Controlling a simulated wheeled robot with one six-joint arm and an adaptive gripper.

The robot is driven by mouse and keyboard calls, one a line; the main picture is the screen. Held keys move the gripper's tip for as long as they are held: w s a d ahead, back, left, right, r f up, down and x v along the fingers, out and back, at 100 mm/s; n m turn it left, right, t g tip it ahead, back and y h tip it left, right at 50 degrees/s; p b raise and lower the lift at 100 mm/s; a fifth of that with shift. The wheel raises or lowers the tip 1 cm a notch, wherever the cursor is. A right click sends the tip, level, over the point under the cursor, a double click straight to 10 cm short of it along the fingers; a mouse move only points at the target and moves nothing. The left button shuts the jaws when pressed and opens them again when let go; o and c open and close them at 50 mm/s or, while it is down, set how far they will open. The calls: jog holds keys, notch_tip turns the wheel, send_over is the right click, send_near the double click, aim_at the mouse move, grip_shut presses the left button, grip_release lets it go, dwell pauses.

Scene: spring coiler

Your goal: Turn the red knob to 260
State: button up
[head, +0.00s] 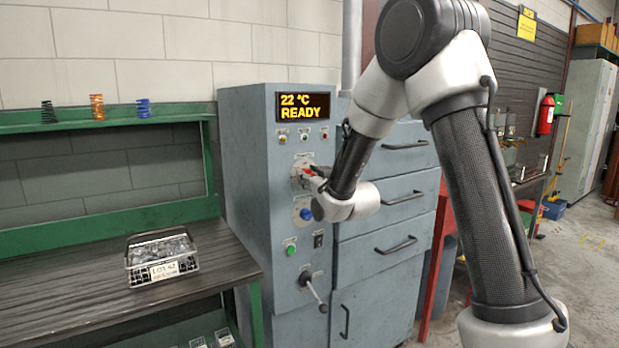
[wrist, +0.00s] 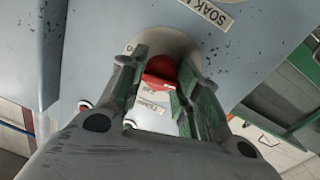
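The red knob (wrist: 160,72) sits on a round pale dial (wrist: 178,45) on the cabinet front. In the wrist view it lies between the two fingers of my gripper (wrist: 163,66). The fingers flank it closely on both sides; I cannot tell if both press on it. In the head view my gripper (head: 309,173) is at the dial, and only a bit of the red knob (head: 306,169) shows. The dial's scale and the knob's setting are mostly hidden. The display (head: 303,107) reads 22 °C READY.
Below the dial are a blue knob (head: 306,214), a green button (head: 291,249), a black switch (head: 318,240) and a lever (head: 314,290). Drawers with handles (head: 403,144) are to the right. A bench (head: 90,312) with a wire basket (head: 161,258) stands to the left.

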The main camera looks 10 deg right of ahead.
jog(key=shift+c, duration=0.8)
jog(key=m+y, duration=0.1)
jog(key=m, duration=1.3)
jog(key=m+g+y, duration=0.1)
jog(key=m, duration=1.3)
jog(key=shift+w+d, duration=0.1)
jog(key=shift+d, duration=0.1)
jog(key=shift+m, duration=0.3)
